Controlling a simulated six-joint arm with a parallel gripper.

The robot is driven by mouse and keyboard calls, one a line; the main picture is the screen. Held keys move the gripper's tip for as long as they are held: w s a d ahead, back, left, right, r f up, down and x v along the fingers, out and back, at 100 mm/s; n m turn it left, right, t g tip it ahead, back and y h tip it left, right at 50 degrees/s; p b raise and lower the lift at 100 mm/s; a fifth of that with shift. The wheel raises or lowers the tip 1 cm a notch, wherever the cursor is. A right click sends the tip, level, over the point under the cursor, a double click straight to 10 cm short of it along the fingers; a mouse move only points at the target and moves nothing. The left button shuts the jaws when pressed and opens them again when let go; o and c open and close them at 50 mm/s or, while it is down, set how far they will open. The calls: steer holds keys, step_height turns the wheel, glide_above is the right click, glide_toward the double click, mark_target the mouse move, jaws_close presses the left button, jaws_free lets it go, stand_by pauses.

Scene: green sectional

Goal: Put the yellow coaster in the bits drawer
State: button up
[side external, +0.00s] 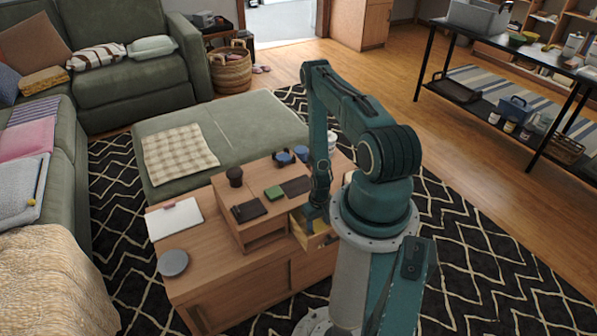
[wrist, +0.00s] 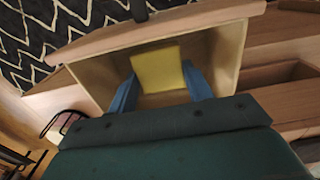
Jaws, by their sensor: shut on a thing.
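The yellow coaster (wrist: 158,70) is a flat square plate, held between the two blue fingers of my gripper (wrist: 160,88) in the wrist view. My gripper is shut on it. The coaster is over or within the open, pale wooden drawer (wrist: 228,55); I cannot tell whether it touches the drawer floor. In the side external view, the drawer (side external: 318,240) is pulled out from the wooden unit on the table. There my gripper (side external: 313,213) points down into the drawer, and the fingertips are largely hidden.
A grey disc (side external: 173,263) and a white board (side external: 174,219) lie on the lower tabletop.

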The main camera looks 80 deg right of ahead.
mark_target(318, 224)
steer(key=shift+f, duration=1.2)
steer(key=shift+f, duration=0.35)
steer(key=o, duration=1)
steer(key=shift+c, duration=0.2)
steer(key=shift+r, duration=0.1)
step_height(318, 224, up, 12)
steer(key=shift+r, duration=0.25)
